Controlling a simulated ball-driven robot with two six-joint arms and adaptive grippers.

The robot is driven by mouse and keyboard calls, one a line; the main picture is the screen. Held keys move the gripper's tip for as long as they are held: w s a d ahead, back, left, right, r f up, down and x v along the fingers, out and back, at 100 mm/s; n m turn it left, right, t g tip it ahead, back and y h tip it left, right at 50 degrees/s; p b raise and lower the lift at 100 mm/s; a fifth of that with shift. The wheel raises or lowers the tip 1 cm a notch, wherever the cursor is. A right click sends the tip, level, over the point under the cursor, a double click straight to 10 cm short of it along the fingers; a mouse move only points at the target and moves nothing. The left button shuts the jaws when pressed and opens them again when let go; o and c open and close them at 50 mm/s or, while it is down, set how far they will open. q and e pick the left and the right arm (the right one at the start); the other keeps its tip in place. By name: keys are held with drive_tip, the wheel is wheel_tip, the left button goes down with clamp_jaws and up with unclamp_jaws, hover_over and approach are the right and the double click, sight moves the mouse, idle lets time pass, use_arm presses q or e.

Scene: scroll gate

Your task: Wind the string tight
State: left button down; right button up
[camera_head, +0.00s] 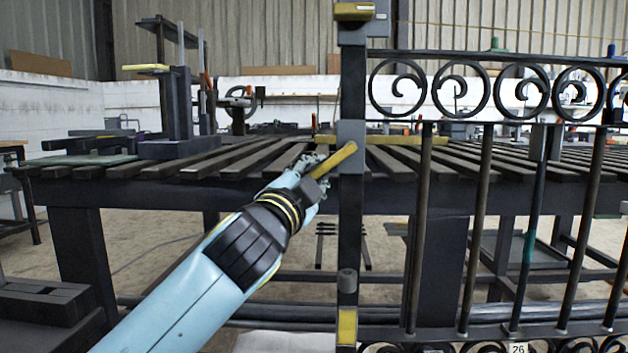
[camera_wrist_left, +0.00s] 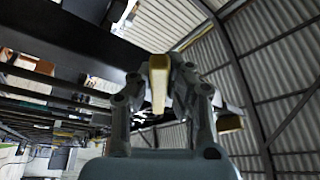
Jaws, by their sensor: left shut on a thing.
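A yellow lever handle (camera_head: 337,160) slants down to the left from a grey block (camera_head: 351,133) on the dark gate post. My left gripper (camera_head: 316,174) is shut on this handle near its lower end. In the left wrist view the handle (camera_wrist_left: 159,80) stands between the two fingers. A thin yellowish line (camera_head: 510,29), perhaps the string, runs right from near the post top across the wall. I cannot tell how taut it is. My right gripper is not in view.
The black gate with scrolls (camera_head: 460,90) and upright bars (camera_head: 477,220) fills the right side. A slatted steel table (camera_head: 110,172) stands behind it, with a dark fixture (camera_head: 178,105) on its left part. A second yellow piece (camera_head: 354,11) sits at the post top.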

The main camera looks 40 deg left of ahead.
use_arm(q)
drive_tip(key=shift+f, duration=0.3)
drive_tip(key=c, duration=1.3)
unclamp_jaws()
drive_tip(key=shift+r, duration=0.2)
drive_tip(key=v, duration=1.2)
drive_tip(key=shift+c, duration=0.3)
